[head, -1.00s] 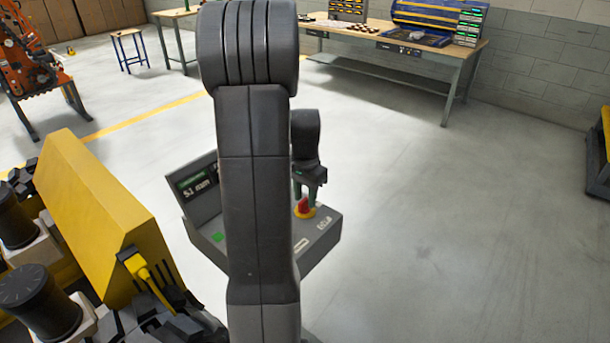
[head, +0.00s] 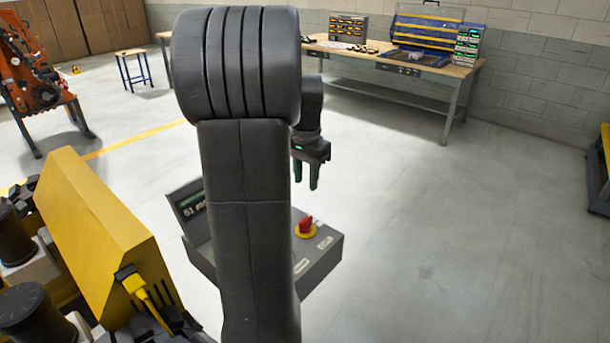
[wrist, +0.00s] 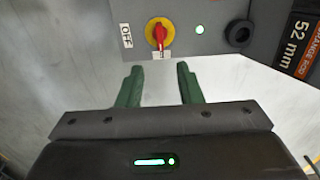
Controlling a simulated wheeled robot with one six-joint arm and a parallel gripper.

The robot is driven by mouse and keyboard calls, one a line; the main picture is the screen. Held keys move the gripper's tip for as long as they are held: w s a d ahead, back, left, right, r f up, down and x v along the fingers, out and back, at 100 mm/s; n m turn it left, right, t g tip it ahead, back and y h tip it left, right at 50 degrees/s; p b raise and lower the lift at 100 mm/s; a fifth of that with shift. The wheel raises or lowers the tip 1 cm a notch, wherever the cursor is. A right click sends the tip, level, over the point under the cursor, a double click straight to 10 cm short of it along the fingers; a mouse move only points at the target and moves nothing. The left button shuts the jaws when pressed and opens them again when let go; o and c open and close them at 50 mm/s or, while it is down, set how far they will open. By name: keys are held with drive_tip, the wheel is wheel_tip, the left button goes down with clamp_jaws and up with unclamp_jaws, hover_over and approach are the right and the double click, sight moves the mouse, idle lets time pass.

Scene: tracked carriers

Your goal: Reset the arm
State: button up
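My gripper (head: 307,176) hangs in the air above and behind the control box in the head view, its green fingers pointing down. In the wrist view the two green fingers (wrist: 157,85) stand apart with nothing between them. The grey control box (head: 325,245) carries a red rotary switch (head: 306,224) on a yellow base. In the wrist view the red switch (wrist: 158,36) lies beyond the fingertips, clear of them. An "OFF" label (wrist: 126,35) and a lit green lamp (wrist: 199,30) sit on either side of it. My arm hides part of the box in the head view.
A yellow machine body (head: 105,235) with dark fittings stands close at the left. A workbench (head: 400,62) with bins stands at the back. An orange machine (head: 40,92) is at the far left. The floor (head: 450,230) on the right is clear.

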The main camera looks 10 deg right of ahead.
sight(306, 219)
drive_tip(key=shift+f, duration=0.1)
wheel_tip(306, 219, down, 14)
drive_tip(key=shift+r+p, duration=0.15)
drive_tip(key=shift+p, duration=0.15)
idle(0.4)
